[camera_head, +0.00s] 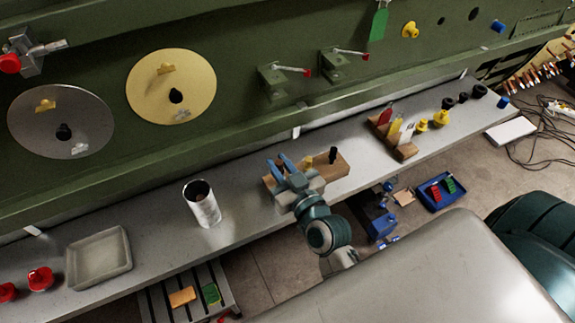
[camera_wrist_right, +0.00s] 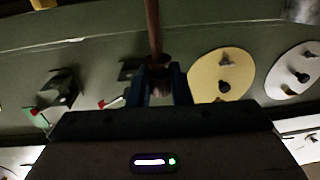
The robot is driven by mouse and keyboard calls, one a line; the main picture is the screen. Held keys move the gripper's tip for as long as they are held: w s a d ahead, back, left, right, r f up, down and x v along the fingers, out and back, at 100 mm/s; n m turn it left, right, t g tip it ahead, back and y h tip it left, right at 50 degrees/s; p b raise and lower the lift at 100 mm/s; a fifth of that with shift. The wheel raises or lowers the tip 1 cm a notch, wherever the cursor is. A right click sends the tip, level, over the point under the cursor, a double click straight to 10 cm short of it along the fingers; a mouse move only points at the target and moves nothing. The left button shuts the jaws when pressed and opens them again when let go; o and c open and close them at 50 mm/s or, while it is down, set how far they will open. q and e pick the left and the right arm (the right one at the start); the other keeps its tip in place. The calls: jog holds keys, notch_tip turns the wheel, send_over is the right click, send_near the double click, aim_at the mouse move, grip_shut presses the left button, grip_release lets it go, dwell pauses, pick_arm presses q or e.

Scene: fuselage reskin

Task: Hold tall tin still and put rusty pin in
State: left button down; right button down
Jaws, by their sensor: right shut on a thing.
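The tall tin (camera_head: 202,207) is a silvery, open-topped can standing upright on the grey shelf, left of my right gripper. Its inside looks dark. My right gripper (camera_head: 281,165) is over the wooden block (camera_head: 332,170), apart from the tin. In the right wrist view, my right gripper (camera_wrist_right: 160,80) is shut on the rusty pin (camera_wrist_right: 153,30), a reddish-brown rod with a wider collar near the blue fingers. The pin cannot be made out in the head view. My left gripper is not in view, and nothing is seen holding the tin.
A black peg (camera_head: 333,154) stands on the block. A grey tray (camera_head: 99,259) and red knobs (camera_head: 40,279) lie to the left on the shelf (camera_head: 245,222). A wooden rack (camera_head: 404,150) stands to the right. The green wall (camera_head: 225,120) rises behind. The shelf between tin and block is clear.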

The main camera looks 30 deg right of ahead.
jog(key=w+a+r+n+g+y, duration=0.35)
jog(key=w+a+n+y, duration=0.35)
jog(key=a+y, duration=0.4)
jog(key=s+a+r+n+g+y, duration=0.2)
jog(key=a+r+n+g+y, duration=0.3)
jog(key=g, duration=0.4)
jog(key=a+r+n, duration=0.1)
jog(key=a+n, duration=0.1)
jog(key=shift+s+a+r+g, duration=0.15)
jog(key=shift+a+g, duration=0.2)
jog(key=shift+f, duration=1.9)
